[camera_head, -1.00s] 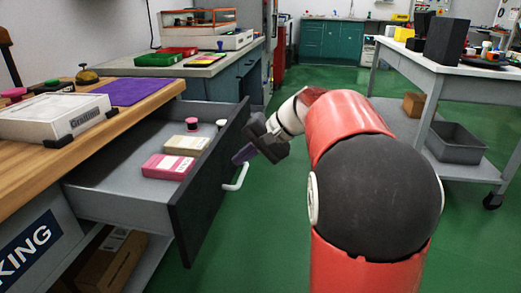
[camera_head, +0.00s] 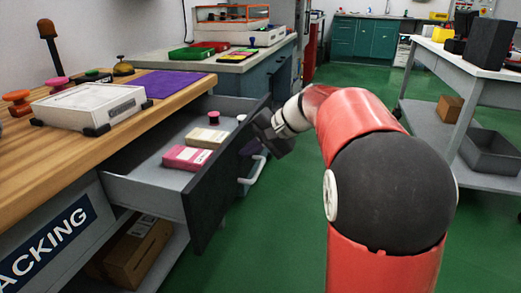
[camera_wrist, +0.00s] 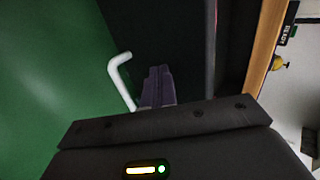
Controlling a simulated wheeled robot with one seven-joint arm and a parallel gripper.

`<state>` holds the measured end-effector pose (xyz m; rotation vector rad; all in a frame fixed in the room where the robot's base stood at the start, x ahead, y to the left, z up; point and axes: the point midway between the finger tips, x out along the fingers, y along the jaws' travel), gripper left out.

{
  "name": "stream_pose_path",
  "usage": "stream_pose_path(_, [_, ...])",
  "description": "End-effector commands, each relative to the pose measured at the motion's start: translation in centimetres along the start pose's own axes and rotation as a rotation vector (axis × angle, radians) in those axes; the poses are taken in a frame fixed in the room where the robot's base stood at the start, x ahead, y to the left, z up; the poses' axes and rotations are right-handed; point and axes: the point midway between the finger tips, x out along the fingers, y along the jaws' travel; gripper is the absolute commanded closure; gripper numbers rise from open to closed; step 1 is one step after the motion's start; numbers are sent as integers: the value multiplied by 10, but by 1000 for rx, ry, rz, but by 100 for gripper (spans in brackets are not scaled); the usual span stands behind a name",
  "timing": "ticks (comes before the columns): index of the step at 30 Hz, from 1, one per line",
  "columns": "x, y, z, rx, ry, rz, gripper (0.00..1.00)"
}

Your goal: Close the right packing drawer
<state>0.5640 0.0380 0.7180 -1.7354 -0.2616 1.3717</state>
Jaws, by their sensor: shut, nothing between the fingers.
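The packing drawer (camera_head: 150,190) stands pulled out from under the wooden bench, with its dark front panel (camera_head: 218,190) facing right. A white bar handle (camera_head: 252,172) is on that front; it also shows in the wrist view (camera_wrist: 120,78). My gripper (camera_head: 250,150) is shut and empty at the outer face of the front, near its upper edge and beside the handle. In the wrist view its fingers (camera_wrist: 157,88) point at the dark panel, right of the handle. Whether they touch the panel I cannot tell. In the drawer lie a pink box (camera_head: 187,158) and a beige box (camera_head: 207,138).
The wooden bench (camera_head: 60,145) carries a white tray (camera_head: 90,104), a purple mat (camera_head: 168,84) and several stampers. Cardboard boxes (camera_head: 140,250) lie on the shelf below the drawer. Green floor (camera_head: 285,215) is open to the right; a grey table (camera_head: 460,66) stands beyond.

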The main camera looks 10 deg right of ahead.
Motion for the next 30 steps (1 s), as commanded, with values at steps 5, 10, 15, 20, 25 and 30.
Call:
stream_pose_path(5, [32, -32, 1, -4, -4, 0, 100])
stream_pose_path(10, [66, -66, 1, -3, -4, 1, 100])
stream_pose_path(15, [99, -97, 0, -2, -3, 1, 100])
stream_pose_path(20, [126, -121, 1, -2, -3, 1, 100])
stream_pose_path(25, [147, -139, 0, -1, -2, 0, 100])
stream_pose_path(30, [160, -150, 0, -2, -1, 0, 100])
